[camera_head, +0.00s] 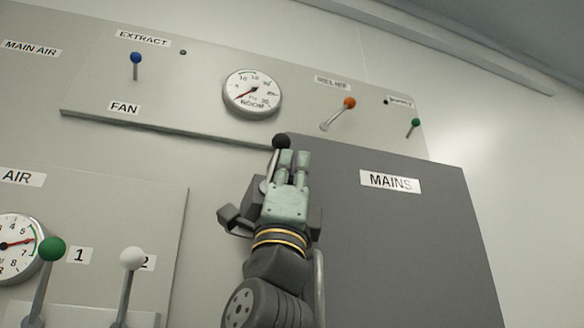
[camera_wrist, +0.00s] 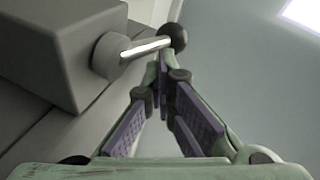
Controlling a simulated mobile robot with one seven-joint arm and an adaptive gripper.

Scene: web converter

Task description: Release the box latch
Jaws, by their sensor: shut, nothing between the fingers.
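The grey box marked MAINS (camera_head: 400,240) is mounted on the wall at the centre right in the head view. A metal lever with a black ball knob (camera_head: 281,142) stands at its upper left corner. In the wrist view the lever's shaft (camera_wrist: 145,46) comes out of a round boss on a grey block (camera_wrist: 60,50), with the black knob (camera_wrist: 174,37) at its end. My gripper (camera_head: 294,153) is shut and empty, its fingertips beside the knob. In the wrist view the fingertips (camera_wrist: 165,65) are close to the knob; I cannot tell whether they touch it.
A panel above carries a round gauge (camera_head: 251,93), a blue-knobbed lever (camera_head: 136,60), an orange-knobbed lever (camera_head: 348,104) and a green-knobbed lever (camera_head: 415,123). At lower left are another gauge (camera_head: 15,246), a green knob (camera_head: 52,248) and a white knob (camera_head: 132,258). The wall at right is bare.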

